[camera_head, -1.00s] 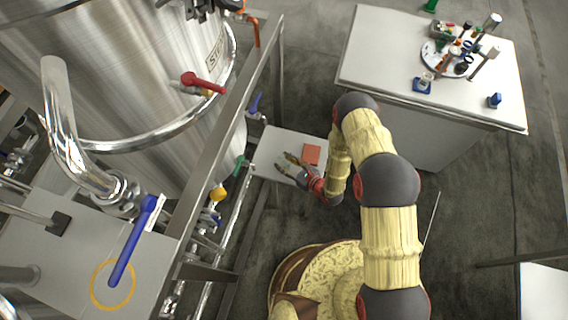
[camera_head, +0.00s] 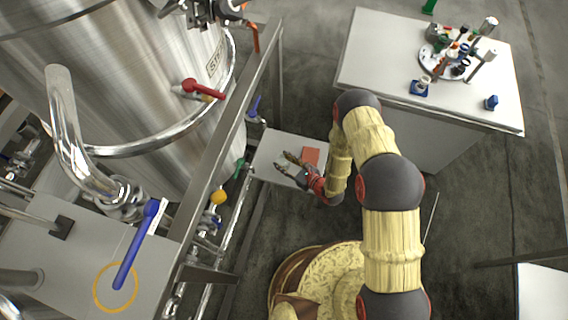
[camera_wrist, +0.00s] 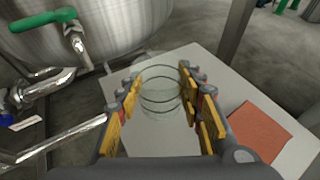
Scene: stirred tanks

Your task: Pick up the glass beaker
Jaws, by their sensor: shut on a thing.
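The glass beaker (camera_wrist: 161,97) is clear with dark rings around it. In the wrist view it stands between the yellow-padded fingers of my gripper (camera_wrist: 165,100), which is shut on it, with pads at its left and right sides. A pale platform (camera_wrist: 120,92) lies beneath. I cannot tell whether the beaker touches the platform or is clear of it. In the head view my gripper (camera_head: 283,163) is over the small platform beside the tank; the beaker is too small and faint there to make out.
An orange-red square (camera_wrist: 258,133) lies on the platform, right of my gripper. The steel tank (camera_head: 130,90) with its frame, pipes and valve handles stands close at left. A white bench (camera_head: 380,60) with small labware is at back right. Grey floor is open between.

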